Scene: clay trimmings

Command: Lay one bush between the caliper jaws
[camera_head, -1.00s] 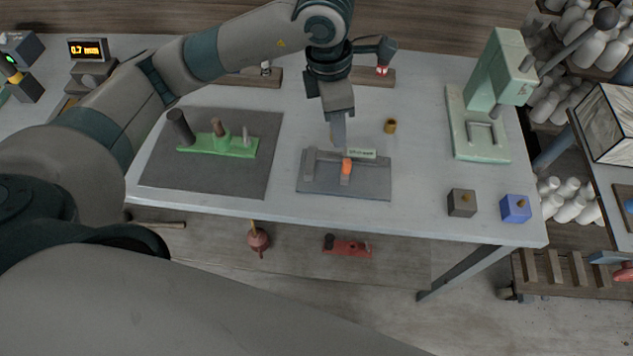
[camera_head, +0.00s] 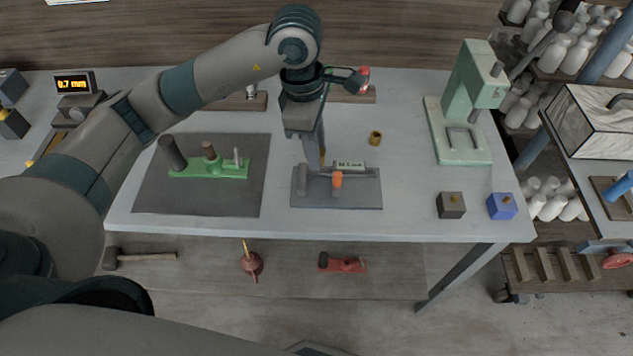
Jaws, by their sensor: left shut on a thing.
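The caliper (camera_head: 358,173) lies on a small grey mat (camera_head: 350,200) at the middle of the bench. It has a grey fixed jaw (camera_head: 302,180) at left, an orange sliding part (camera_head: 337,179) and a small green display whose text I cannot read. My left gripper (camera_head: 322,157) hangs over the gap between them, shut on a small brownish bush (camera_head: 323,158), mostly hidden by the fingers. I cannot tell whether the bush touches the caliper. Another brass bush (camera_head: 375,138) stands on the bench, right of the gripper. My right gripper is out of view.
A green fixture with upright posts (camera_head: 210,170) stands on a larger grey mat (camera_head: 150,200) at left. A green press (camera_head: 461,110) stands at right, with a dark block (camera_head: 451,205) and a blue block (camera_head: 502,206) in front. Bare bench lies between.

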